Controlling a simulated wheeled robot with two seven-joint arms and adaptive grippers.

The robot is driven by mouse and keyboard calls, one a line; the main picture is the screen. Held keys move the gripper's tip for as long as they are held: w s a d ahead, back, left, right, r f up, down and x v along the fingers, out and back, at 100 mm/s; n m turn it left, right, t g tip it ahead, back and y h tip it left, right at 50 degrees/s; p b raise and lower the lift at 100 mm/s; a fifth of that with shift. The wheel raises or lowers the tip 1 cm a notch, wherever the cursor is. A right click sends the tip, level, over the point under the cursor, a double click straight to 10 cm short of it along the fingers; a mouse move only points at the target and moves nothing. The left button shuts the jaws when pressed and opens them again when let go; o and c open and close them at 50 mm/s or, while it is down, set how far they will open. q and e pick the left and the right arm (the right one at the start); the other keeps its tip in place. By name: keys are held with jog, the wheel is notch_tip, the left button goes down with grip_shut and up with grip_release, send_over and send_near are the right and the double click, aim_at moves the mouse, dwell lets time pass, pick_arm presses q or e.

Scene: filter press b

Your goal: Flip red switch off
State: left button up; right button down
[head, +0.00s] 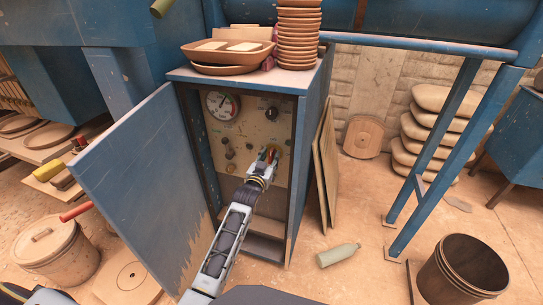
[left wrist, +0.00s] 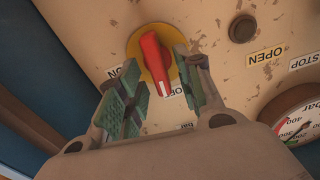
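The red switch (left wrist: 151,62) is a red handle on a round yellow plate (left wrist: 165,38), set in the worn beige panel. In the left wrist view its handle points nearly straight down the picture, tilted slightly. An ON label (left wrist: 116,72) sits to its left; another label is partly hidden by a finger. My left gripper (left wrist: 157,88) is open, with one green-padded finger on each side of the handle; a gap shows on the left, and the right finger is close to it. In the head view my left gripper (head: 269,155) is at the panel, hiding most of the switch. My right gripper is not in view.
The blue cabinet door (head: 150,195) stands open to the left of my left arm. The panel (head: 245,125) also has a gauge (head: 222,105), a black knob (head: 271,113) and smaller controls. Clay dishes (head: 298,35) are stacked on top. A bottle (head: 338,255) lies on the floor.

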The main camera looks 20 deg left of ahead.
pick_arm(q)
jog(key=shift+w, duration=1.1)
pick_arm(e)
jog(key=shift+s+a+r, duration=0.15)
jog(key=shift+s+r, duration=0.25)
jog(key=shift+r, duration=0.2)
pick_arm(q)
jog(key=shift+c, duration=0.2)
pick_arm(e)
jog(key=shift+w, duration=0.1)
pick_arm(q)
jog(key=c, duration=0.6)
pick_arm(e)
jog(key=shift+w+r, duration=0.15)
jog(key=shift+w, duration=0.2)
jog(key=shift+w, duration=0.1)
pick_arm(q)
jog(key=shift+n+p, duration=0.6)
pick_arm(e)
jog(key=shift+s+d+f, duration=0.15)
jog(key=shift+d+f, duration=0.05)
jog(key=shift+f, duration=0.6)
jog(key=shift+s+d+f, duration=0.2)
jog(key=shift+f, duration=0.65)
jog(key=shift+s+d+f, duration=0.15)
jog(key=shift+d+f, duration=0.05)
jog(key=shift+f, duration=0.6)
